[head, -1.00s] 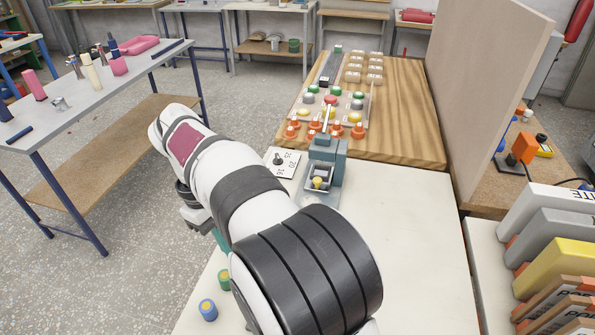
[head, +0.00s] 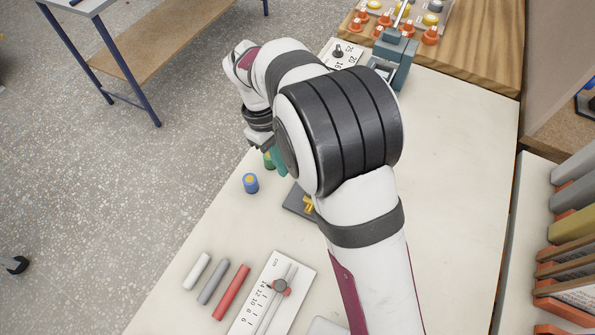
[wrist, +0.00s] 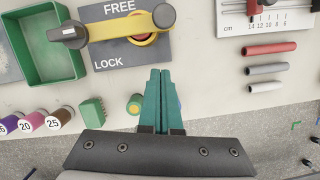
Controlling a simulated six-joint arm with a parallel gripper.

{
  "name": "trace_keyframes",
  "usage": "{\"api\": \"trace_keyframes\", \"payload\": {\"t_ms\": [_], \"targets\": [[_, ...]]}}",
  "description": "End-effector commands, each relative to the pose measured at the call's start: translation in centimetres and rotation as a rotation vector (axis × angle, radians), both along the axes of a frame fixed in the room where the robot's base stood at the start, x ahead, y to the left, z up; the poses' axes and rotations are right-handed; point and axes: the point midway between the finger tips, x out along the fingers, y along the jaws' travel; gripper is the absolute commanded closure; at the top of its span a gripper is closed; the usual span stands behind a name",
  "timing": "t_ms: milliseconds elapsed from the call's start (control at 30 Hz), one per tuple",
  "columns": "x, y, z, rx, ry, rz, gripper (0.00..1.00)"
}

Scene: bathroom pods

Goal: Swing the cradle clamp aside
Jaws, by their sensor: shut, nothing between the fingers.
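The clamp appears to be the yellow arm (wrist: 108,27) with dark round ends, lying over a grey plate (wrist: 126,57) marked FREE and LOCK in the wrist view. A dark grey lever (wrist: 68,35) is at its left and a black knob (wrist: 163,15) at its right. An orange-red part shows beneath the arm. In the head view the plate (head: 296,203) is mostly hidden by my arm. My gripper (wrist: 160,72) has its teal fingers shut and empty, pointing at the plate's lower edge and apart from the clamp. It is partly hidden in the head view (head: 279,162).
A blue peg (head: 251,183) and a green peg (wrist: 134,104) stand beside my fingers. A green tray (wrist: 82,68), a green block (wrist: 92,112) and numbered vials (wrist: 60,119) are at left. Loose rods (wrist: 270,48) and a cm scale (wrist: 285,24) lie at right.

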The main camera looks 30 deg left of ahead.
Motion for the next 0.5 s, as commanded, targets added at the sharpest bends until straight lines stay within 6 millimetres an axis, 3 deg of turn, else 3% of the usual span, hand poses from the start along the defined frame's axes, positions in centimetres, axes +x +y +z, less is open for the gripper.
{"api": "trace_keyframes", "payload": {"t_ms": [200, 500], "targets": [[-0.7, -3.1, 0.0, 0.0, 0.0, 0.0, 1.0], [-0.9, -3.9, 0.0, 0.0, -0.001, 0.001, 1.0]]}}
